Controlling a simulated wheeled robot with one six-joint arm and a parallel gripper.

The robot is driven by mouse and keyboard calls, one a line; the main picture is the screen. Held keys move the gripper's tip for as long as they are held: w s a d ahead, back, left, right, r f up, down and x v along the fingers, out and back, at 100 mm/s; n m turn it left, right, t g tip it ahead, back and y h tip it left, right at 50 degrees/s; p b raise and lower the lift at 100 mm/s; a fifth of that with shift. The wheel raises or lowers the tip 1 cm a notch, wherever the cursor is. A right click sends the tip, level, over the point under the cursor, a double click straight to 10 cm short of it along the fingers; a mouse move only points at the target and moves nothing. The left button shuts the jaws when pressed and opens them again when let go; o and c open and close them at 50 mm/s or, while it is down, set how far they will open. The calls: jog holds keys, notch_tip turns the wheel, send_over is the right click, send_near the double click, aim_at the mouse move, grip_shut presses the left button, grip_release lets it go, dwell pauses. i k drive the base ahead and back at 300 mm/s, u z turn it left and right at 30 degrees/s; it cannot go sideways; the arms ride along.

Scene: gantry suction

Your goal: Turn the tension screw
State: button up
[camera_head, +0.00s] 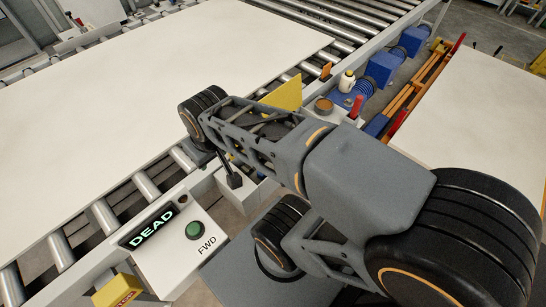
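I cannot make out the tension screw; it may be hidden behind my arm or too small to tell. My grey arm crosses the picture from the lower right to the conveyor edge. Its far end is a dark ribbed wrist joint over the white sheet's edge. My gripper's fingers do not show; they are hidden behind or below this joint. A dark lever-like part (232,180) shows just below the arm, and I cannot tell what it belongs to.
A white sheet (110,110) lies on the roller conveyor (146,186). A control box has a "DEAD" display (152,229) and a green FWD button (194,230). Beyond my arm are a yellow plate (286,94), a white bottle (346,81) and blue motors (384,66). Another white sheet (480,115) lies right.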

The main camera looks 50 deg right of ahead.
aim_at(260, 176)
jog(key=k, duration=1)
jog(key=u, duration=0.95)
jog(key=i, duration=0.85)
jog(key=z, duration=1.7)
